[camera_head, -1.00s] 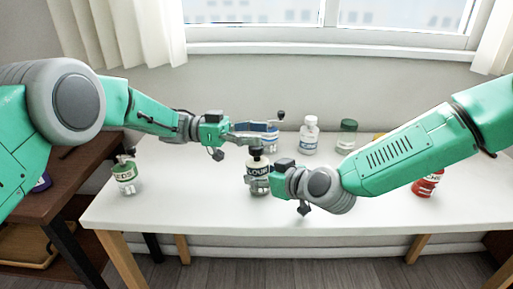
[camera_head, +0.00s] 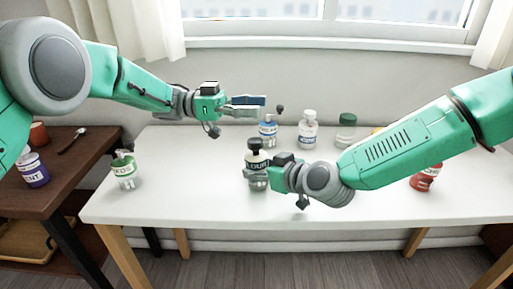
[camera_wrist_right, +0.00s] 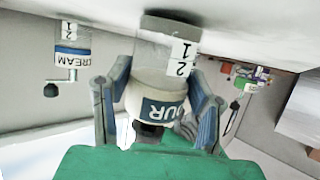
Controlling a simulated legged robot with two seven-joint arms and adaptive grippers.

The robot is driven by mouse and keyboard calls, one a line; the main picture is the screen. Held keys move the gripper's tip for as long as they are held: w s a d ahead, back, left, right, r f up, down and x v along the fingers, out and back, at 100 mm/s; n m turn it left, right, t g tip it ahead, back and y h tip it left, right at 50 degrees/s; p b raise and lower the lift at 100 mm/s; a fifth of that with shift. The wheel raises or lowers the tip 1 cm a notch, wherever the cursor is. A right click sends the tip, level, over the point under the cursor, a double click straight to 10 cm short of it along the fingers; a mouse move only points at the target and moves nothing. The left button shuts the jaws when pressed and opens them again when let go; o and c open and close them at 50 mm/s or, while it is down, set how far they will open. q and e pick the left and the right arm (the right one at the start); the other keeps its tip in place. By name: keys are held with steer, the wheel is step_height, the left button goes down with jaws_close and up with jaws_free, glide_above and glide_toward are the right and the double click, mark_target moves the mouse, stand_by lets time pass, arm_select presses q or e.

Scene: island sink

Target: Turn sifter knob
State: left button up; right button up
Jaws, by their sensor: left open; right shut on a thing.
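The flour sifter (camera_head: 256,158), a clear jar with a white and dark label and a black knob on top (camera_head: 254,145), stands upright on the white table. My right gripper (camera_head: 268,178) is shut around its body from the right. In the right wrist view the sifter (camera_wrist_right: 165,60) appears upside down between the two fingers, with its label partly showing "OUR". My left gripper (camera_head: 262,106) is open and empty, above and a little behind the knob, apart from it. Its fingers point right.
A blue-labelled jar with a crank (camera_head: 268,131), a white-capped jar (camera_head: 308,130) and a green-lidded jar (camera_head: 346,131) stand behind. A green-labelled jar (camera_head: 124,170) is at left, a red jar (camera_head: 425,180) at right. The white table's (camera_head: 200,205) front is clear.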

arm_select(q)
steer(key=shift+a+t, duration=0.5)
steer(key=s+a+n+t+h, duration=0.1)
steer(key=a+n+t, duration=0.3)
steer(key=a+t, duration=0.25)
steer(key=n+t+y, duration=0.3)
steer(key=n+t, duration=0.1)
glide_toward(255, 146)
steer(key=x, duration=0.3)
steer(key=w+x, duration=0.1)
steer(key=x, duration=0.3)
steer(key=f+x, duration=0.1)
steer(key=x, duration=0.2)
steer(key=shift+w, duration=0.45)
steer(key=shift+g, duration=0.25)
jaws_close()
